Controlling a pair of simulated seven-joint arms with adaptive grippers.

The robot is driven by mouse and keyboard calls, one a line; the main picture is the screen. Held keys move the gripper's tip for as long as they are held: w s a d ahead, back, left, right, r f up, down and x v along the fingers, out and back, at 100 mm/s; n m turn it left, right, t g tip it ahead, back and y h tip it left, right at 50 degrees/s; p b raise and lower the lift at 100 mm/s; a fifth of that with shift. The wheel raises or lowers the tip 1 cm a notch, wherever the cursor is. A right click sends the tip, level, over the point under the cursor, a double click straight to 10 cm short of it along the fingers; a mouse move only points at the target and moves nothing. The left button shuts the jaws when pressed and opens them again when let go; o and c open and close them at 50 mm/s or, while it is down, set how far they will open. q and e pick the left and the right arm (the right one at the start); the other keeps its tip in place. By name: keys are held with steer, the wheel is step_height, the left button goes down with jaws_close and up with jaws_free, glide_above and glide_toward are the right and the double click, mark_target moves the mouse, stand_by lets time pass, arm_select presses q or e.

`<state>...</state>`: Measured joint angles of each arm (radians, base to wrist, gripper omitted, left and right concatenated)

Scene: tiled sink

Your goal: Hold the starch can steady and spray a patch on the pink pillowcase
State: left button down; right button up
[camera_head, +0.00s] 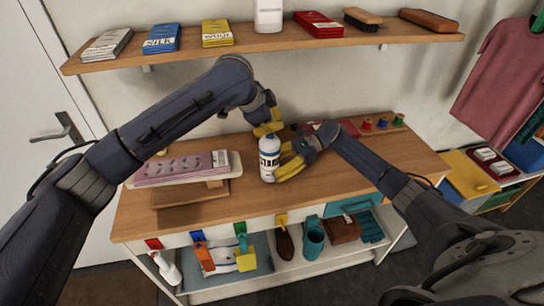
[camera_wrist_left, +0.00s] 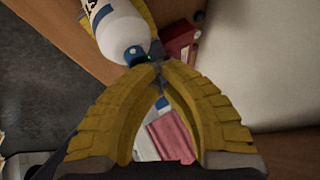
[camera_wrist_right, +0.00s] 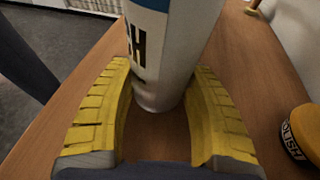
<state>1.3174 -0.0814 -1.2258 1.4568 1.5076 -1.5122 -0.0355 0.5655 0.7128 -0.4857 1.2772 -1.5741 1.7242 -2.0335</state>
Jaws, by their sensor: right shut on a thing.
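The starch can (camera_head: 268,161) is white with a blue band and dark lettering, and looks upright over the bench. I cannot tell whether its base touches the wood. My right gripper (camera_head: 281,164) is shut around its body from the right; the can also shows between the fingers in the right wrist view (camera_wrist_right: 175,55). My left gripper (camera_head: 266,128) is above and behind the can top. Its fingertips meet in the left wrist view (camera_wrist_left: 157,68), close beside the can's blue top (camera_wrist_left: 135,53). The pink pillowcase (camera_head: 182,168) lies flat on a pale raised board left of the can.
The wooden bench (camera_head: 225,212) has clear room in front of the can. A yellow polish tin (camera_wrist_right: 298,132) is near the right gripper. A red item (camera_head: 340,127) and several coloured spools (camera_head: 382,123) are at the back right. A loaded shelf (camera_head: 370,36) hangs above.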

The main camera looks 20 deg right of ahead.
arm_select(q)
steer(key=shift+r, duration=3.1)
